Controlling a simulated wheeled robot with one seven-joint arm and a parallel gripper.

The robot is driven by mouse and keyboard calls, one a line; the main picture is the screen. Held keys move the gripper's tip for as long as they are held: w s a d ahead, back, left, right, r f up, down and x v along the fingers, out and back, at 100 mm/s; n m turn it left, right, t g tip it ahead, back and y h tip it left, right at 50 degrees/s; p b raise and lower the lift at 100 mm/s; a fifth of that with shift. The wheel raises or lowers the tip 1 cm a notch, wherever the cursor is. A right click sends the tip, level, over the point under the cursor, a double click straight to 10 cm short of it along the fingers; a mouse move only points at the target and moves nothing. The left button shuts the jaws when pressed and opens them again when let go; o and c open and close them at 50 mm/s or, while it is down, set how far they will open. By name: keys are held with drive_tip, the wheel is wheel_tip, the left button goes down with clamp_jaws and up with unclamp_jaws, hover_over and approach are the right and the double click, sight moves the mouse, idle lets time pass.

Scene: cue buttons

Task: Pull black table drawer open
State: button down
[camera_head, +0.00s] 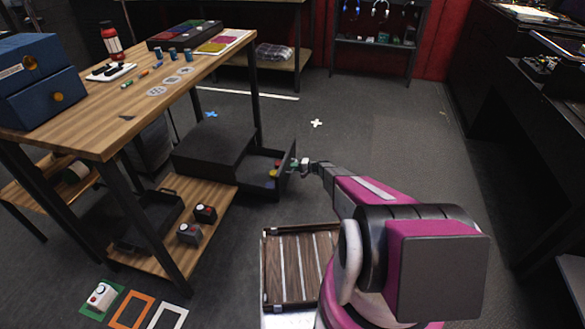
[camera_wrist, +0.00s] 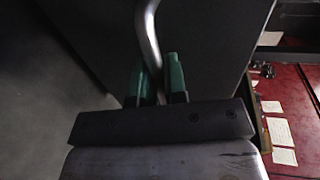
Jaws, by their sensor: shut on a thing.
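The black table drawer (camera_head: 262,172) is under the wooden table and stands partly out of its black housing (camera_head: 212,145). My gripper (camera_head: 298,163) is at the drawer's front face. In the wrist view the green fingers of my gripper (camera_wrist: 158,82) are closed around a curved metal handle (camera_wrist: 148,35) on the dark drawer front (camera_wrist: 205,40). The lower part of the handle is hidden between the fingers.
The wooden table (camera_head: 165,85) carries blue drawer boxes (camera_head: 40,80), a red bottle (camera_head: 111,40) and small items. Its lower shelf (camera_head: 200,215) holds a black tray (camera_head: 152,220) and two button boxes (camera_head: 190,233). Colored squares lie on the floor (camera_head: 132,310). Floor right of the drawer is clear.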

drive_tip(key=c, duration=1.2)
unclamp_jaws()
drive_tip(key=v, duration=1.1)
